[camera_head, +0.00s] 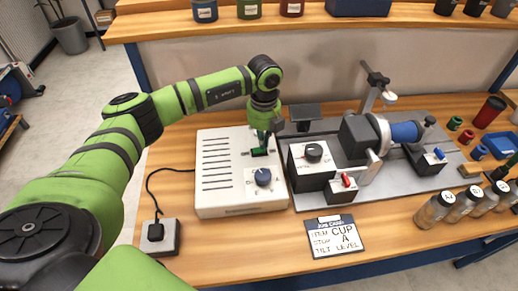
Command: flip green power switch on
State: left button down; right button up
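The green power switch (259,152) sits in a dark frame on top of a white slotted control box (225,189). Its position, on or off, is too small to tell. My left gripper (264,143) points down right over the switch, its fingertips at or just above it. I cannot tell whether they touch it, or whether the fingers are open or shut. A blue dial (263,177) is on the same box, in front of the switch. My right gripper is not in view.
A marking machine with a dark chuck and blue cup (405,131) stands right of the box. A dial box (313,153), a red-levered block (345,186) and a job card (336,236) are nearby. Jars (433,211) stand at right. A cable runs to a foot pedal (159,237).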

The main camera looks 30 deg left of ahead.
pick_arm(q)
jog(key=shift+f+b, duration=0.45)
jog(key=shift+f, duration=0.25)
dwell(0.3)
jog(key=shift+r+p, duration=0.65)
jog(key=shift+r, duration=0.2)
jog(key=shift+r+p, duration=1.9)
jog(key=shift+r, duration=0.85)
jog(key=shift+f, duration=0.1)
